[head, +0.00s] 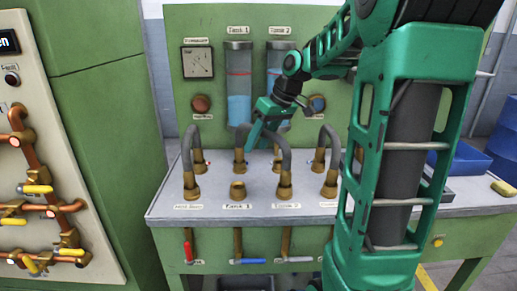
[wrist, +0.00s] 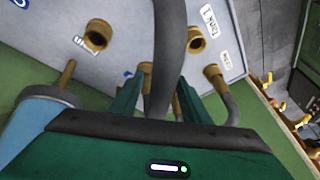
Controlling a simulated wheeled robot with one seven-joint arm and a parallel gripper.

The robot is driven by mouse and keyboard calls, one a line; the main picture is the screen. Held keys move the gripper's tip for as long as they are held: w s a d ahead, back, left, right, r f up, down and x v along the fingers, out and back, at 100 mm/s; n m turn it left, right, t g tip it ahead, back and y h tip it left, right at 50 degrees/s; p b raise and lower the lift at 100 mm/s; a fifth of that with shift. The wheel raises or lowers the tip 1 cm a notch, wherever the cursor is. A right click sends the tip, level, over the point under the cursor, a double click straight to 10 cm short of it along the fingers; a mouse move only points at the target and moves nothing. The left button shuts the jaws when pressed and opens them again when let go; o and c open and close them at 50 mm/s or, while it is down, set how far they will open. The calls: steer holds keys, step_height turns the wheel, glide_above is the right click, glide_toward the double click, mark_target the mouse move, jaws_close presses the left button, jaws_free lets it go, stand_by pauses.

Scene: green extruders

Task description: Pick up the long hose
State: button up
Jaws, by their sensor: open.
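The long hose (head: 270,138) is a grey arch in the middle of the bench in the head view. It spans from a brass fitting at the back to a brass fitting (head: 285,187) nearer the front. My green gripper (head: 260,135) is at the top of this arch and points down. In the wrist view the hose (wrist: 169,45) runs between the two green fingers of my gripper (wrist: 162,78), which are apart. I cannot tell whether either finger touches it. The hose's lower ends are partly hidden behind the gripper in the wrist view.
Shorter grey hoses stand left (head: 189,150) and right (head: 331,145) of the long hose. An empty brass fitting (head: 238,191) stands at the bench front. A green panel (head: 205,120) with tanks rises behind. A blue crate (head: 467,160) is at right.

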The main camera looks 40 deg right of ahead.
steer(key=shift+f, duration=0.3)
jaws_close()
steer(key=shift+r, duration=0.15)
